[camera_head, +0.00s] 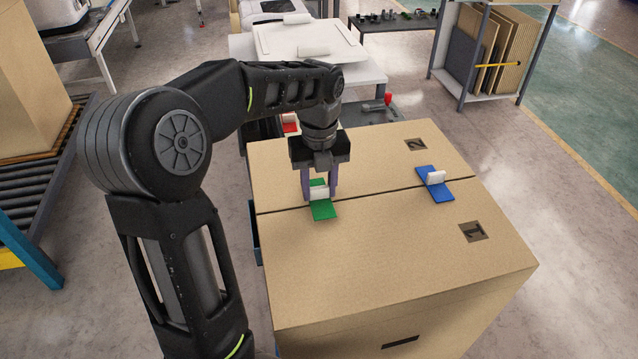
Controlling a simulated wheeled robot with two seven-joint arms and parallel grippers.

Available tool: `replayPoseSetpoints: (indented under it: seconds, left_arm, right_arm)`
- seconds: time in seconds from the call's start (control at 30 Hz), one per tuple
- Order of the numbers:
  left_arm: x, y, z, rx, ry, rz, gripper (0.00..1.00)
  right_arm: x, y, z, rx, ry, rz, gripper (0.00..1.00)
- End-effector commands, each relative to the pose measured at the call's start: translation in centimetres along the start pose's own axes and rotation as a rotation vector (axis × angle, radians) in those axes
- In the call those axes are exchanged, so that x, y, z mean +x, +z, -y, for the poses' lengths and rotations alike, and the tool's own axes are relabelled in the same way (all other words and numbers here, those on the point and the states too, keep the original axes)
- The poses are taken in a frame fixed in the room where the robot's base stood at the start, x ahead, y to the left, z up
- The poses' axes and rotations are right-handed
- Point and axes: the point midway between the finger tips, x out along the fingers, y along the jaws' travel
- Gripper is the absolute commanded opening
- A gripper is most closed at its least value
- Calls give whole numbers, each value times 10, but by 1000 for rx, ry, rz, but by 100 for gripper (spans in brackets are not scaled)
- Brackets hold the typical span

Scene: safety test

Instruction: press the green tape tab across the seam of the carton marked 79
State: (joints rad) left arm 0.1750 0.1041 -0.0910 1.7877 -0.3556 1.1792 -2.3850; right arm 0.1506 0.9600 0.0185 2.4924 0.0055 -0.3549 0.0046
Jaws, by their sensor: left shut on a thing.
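A large brown carton (390,270) stands in front of me, with a dark seam running across its top. Its top bears two dark square marks, which I cannot read as 79. The green tape tab (323,212) lies at the seam on the left part of the top, with a white grip block (319,191) on it. My left gripper (320,194) points down from above and is shut on this white block. The gripper partly hides the tab's far end. I cannot tell whether the tab is pressed flat. My right gripper is out of view.
A blue tab (437,192) with a white block lies across the seam to the right. A white table (345,72) and a shelf with cardboard sheets (495,60) stand behind. A roller conveyor (40,185) is at the left. Floor is free at the right.

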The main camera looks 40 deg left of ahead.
Motion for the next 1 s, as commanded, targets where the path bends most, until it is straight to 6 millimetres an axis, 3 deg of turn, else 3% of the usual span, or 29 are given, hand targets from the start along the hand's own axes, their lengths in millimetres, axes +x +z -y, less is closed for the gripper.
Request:
replayPoseSetpoints:
  seconds: [0.2, 1.0]
  left_arm:
    - [11, 0, 0, 0, 0, 1, 2]
    - [15, 0, 0, 0, 0, 0, 2]
  right_arm:
    - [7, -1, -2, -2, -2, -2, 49]
    - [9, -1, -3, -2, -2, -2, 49]
